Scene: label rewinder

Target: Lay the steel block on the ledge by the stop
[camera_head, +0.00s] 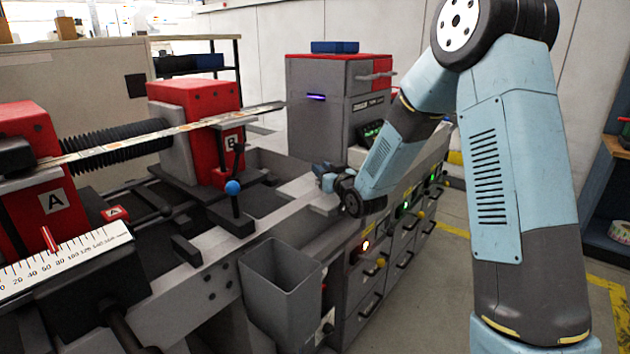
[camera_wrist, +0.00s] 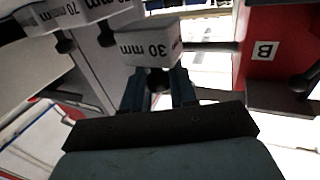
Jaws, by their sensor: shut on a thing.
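My gripper (camera_head: 325,177) is by the grey machine bed, in front of the grey and red cabinet; it also shows in the wrist view (camera_wrist: 159,88). Its fingers are shut on a light grey steel block (camera_wrist: 150,49) marked "30 mm", which reads upside down there. The block's far side is hidden, and I cannot make it out clearly in the head view. A pale flat ledge (camera_head: 284,199) runs along the machine bed below and left of my gripper. I cannot tell which part is the stop.
Other pale blocks, one marked "70 mm" (camera_wrist: 58,14), show at the wrist view's upper left. The red B unit (camera_head: 222,150) with a blue-knobbed lever (camera_head: 233,187) stands left of my gripper. An open grey bin (camera_head: 282,285) hangs in front. A cabinet (camera_head: 330,105) stands behind.

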